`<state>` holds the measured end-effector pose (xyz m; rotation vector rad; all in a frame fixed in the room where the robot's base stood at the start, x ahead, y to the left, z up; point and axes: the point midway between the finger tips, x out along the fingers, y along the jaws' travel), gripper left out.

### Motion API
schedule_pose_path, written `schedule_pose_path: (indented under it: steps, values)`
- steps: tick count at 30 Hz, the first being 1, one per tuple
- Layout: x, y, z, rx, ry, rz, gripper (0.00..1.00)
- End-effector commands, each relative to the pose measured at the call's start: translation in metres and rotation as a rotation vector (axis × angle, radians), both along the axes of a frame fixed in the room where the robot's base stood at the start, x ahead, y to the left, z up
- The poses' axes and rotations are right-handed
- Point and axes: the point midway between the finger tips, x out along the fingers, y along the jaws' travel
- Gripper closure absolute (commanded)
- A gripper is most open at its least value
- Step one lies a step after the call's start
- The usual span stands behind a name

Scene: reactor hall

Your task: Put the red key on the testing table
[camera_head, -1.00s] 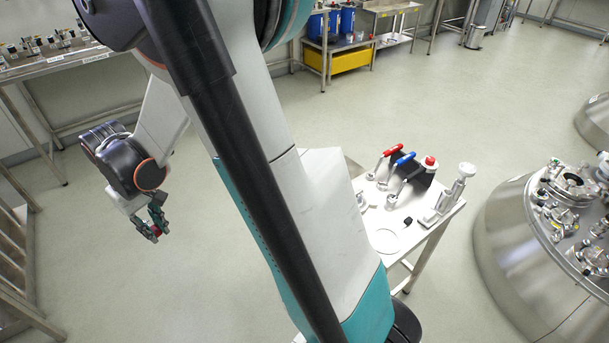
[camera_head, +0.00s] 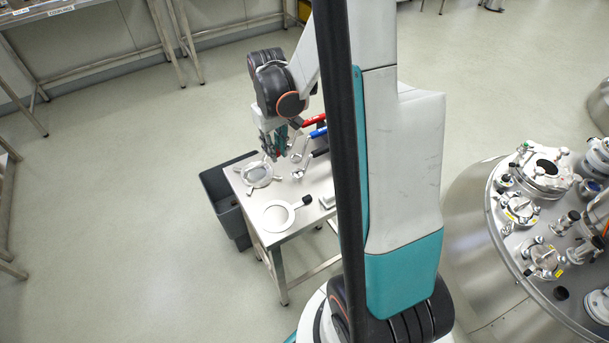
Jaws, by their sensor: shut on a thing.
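My gripper (camera_head: 275,149) hangs fingers down over the back left part of a small steel table (camera_head: 297,222). It is shut on a small red thing (camera_head: 278,154), which I take to be the red key. The fingers hide most of it, so its shape does not show. I cannot tell whether it touches the table or is just above it. No label on this table is readable, but I take it to be the testing table.
A steel vessel (camera_head: 475,215) stands at right.

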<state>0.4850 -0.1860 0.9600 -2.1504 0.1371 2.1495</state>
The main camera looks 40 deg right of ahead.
Motion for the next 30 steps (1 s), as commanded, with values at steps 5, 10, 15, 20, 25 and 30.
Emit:
schedule_pose_path:
  steps: [5, 10, 15, 20, 25, 30]
  values:
    - [-0.049, -0.065, -0.014, 0.002, -0.001, -0.063, 0.98]
    - [-0.082, -0.097, -0.021, 0.003, -0.001, -0.093, 0.98]
    - [-0.096, -0.109, -0.027, 0.004, -0.002, -0.102, 0.98]
    - [-0.097, -0.11, -0.056, 0.004, -0.002, -0.103, 0.98]
    - [-0.096, -0.11, -0.099, 0.003, -0.002, -0.103, 0.98]
    - [-0.097, -0.109, -0.137, 0.003, -0.002, -0.103, 0.98]
